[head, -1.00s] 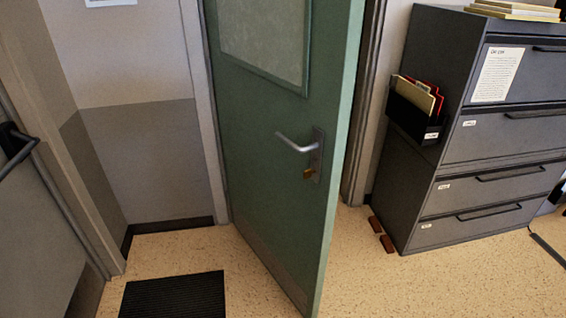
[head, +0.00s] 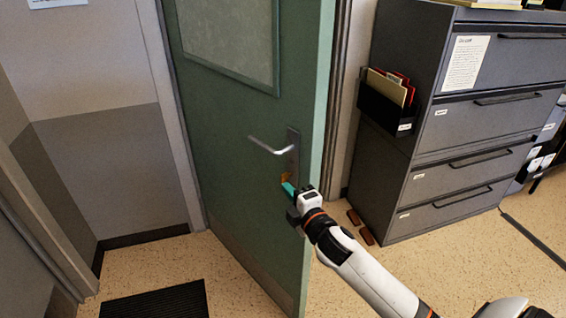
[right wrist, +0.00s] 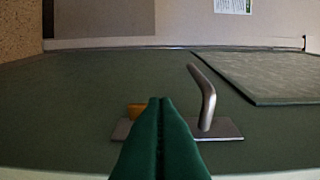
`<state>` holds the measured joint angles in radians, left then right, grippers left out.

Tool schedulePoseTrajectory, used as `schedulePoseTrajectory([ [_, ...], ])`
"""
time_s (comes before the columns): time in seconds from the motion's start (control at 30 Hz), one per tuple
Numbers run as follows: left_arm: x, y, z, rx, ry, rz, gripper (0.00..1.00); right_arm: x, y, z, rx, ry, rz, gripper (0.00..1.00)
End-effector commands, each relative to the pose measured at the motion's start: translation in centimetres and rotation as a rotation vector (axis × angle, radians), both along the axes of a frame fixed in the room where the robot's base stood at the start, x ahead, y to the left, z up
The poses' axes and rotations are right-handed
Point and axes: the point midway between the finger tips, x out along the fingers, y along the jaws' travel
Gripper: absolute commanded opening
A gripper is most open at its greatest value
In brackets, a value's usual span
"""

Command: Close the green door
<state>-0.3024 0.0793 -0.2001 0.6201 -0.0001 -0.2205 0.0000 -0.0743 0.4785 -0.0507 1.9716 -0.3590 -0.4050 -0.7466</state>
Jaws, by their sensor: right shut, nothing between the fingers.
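The green door (head: 235,170) stands ajar, its free edge swung out toward me and away from the frame on the right. It has a silver lever handle (head: 270,147) with a brass lock below it. My right gripper (head: 288,188) is shut and empty, in front of the door just below the handle, near the free edge. In the right wrist view the shut fingers (right wrist: 160,135) overlap the handle plate, beside the lever (right wrist: 205,95) and the brass lock (right wrist: 137,110). I cannot tell whether they touch the door. My left gripper is not in view.
A dark grey filing cabinet (head: 470,120) with a folder holder (head: 388,105) on its side stands right of the doorway. Small brown wedges (head: 361,226) lie by its foot. A black mat (head: 155,302) lies on the floor at lower left.

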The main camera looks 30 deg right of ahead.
Motion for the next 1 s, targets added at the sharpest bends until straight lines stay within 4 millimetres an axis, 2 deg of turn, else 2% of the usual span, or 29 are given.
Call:
schedulePoseTrajectory([
  [0.03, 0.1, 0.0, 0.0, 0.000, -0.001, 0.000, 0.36, 0.1, 0.1, 0.7, -0.012, -0.013, 0.002, 0.00],
  [0.17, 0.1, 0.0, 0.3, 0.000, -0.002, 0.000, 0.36, 1.3, 0.0, 1.1, -0.018, -0.019, 0.002, 0.00],
  [0.63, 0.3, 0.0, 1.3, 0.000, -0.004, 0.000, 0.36, 10.2, -0.5, 1.1, -0.012, -0.017, 0.003, 0.00],
  [0.8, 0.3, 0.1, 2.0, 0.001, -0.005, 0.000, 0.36, 10.4, -3.2, 1.0, -0.015, -0.014, 0.001, 0.00],
  [1.0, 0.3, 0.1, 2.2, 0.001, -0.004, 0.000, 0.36, 10.6, -4.4, 0.9, -0.014, -0.015, 0.003, 0.00],
])
